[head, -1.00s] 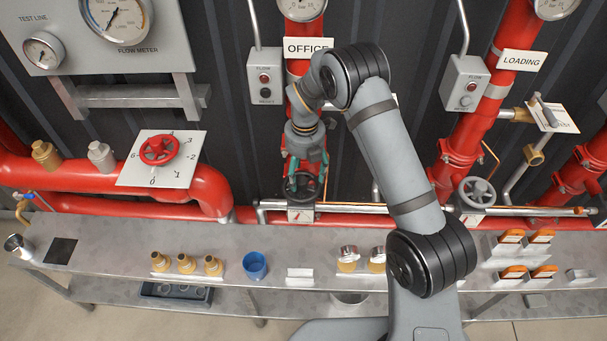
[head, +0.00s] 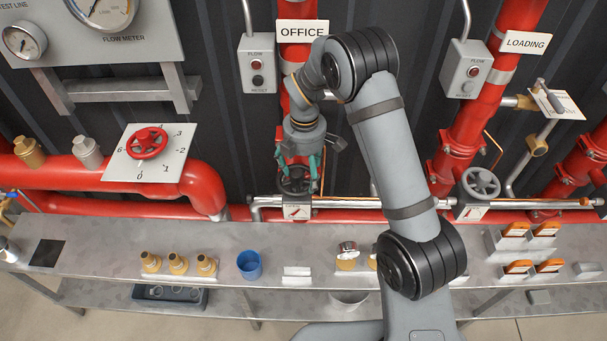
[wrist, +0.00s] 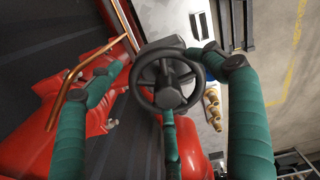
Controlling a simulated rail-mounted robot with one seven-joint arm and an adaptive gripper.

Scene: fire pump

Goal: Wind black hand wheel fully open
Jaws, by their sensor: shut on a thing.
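The black hand wheel (head: 296,181) sits on the red pipework below the OFFICE sign, with a small white plate with a red pointer (head: 297,212) under it. In the wrist view the black wheel (wrist: 166,80) shows its rim, spokes and hub close up. My gripper (head: 300,165) reaches down to the wheel from above. In the wrist view its green fingers (wrist: 165,75) stand around the wheel, shut on its rim. The exact contact points are partly hidden.
A red hand wheel (head: 147,143) on a numbered plate is at left, and a grey hand wheel (head: 481,183) at right. The metal bench (head: 110,258) below carries brass fittings (head: 178,263), a blue cup (head: 249,265) and orange-topped items (head: 516,229). A copper tube (wrist: 85,70) runs near the fingers.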

